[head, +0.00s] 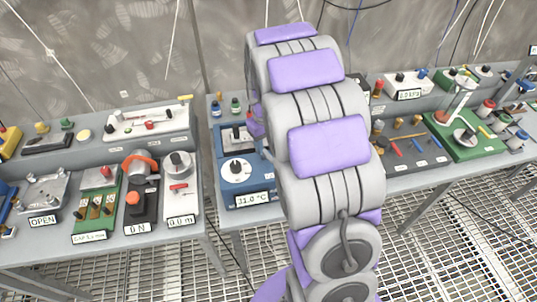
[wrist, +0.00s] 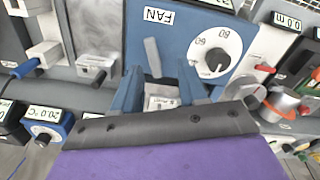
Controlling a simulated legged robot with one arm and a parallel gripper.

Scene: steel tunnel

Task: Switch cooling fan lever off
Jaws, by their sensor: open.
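In the head view the blue box (head: 228,199) shows a white dial and reads 31.0 °C. My arm hides part of it and my fingertips.
Left of the box in the head view stand a "0.0 m" device (head: 181,205) and an orange-handled device (head: 138,205). Right of my arm are a dark panel (head: 408,150) and a green board (head: 470,140). A grated floor (head: 440,225) lies in front.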

